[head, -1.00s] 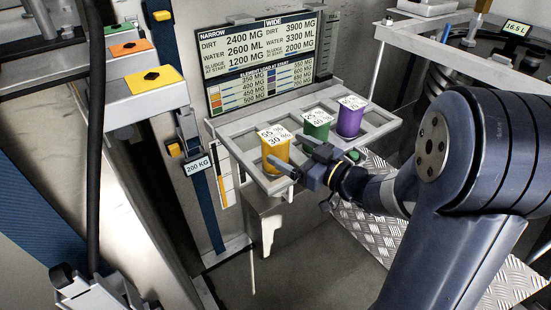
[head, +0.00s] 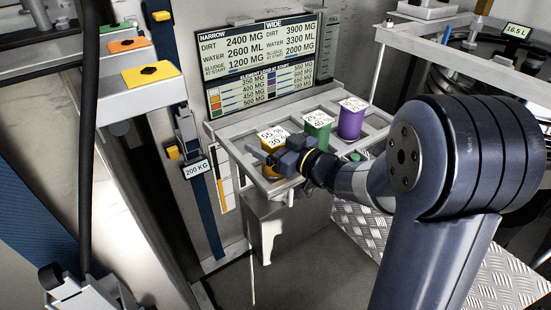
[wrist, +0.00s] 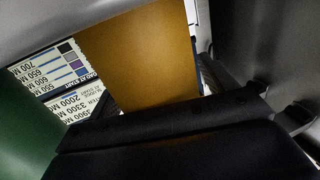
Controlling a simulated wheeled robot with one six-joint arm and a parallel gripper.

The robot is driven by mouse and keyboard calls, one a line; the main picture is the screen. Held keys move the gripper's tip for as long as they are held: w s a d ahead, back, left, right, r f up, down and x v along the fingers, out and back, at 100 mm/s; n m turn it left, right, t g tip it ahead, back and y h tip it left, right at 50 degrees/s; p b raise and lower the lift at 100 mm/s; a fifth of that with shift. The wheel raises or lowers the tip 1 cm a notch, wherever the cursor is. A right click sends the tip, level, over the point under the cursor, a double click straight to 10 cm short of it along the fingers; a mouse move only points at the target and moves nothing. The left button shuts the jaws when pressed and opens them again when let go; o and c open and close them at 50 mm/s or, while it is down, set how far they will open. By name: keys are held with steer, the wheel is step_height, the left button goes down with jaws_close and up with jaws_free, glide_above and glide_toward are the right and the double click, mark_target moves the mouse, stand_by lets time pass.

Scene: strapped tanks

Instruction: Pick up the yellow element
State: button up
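The yellow element (head: 269,171) is an upright canister with a white label reading 55 % and 30 % on top, in the left slot of the rack. My gripper (head: 275,157) is at its near side, hiding much of its lower body. The fingers appear to lie to either side of it; whether they touch it cannot be told. In the wrist view the yellow element (wrist: 143,58) fills the upper middle, close above a dark part of my gripper.
The grey rack (head: 248,171) also holds a green element (head: 316,135) and a purple element (head: 350,124) to the right. A data board (head: 263,65) stands behind. A metal tread plate (head: 365,235) lies to the lower right.

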steer(key=c, duration=1.2)
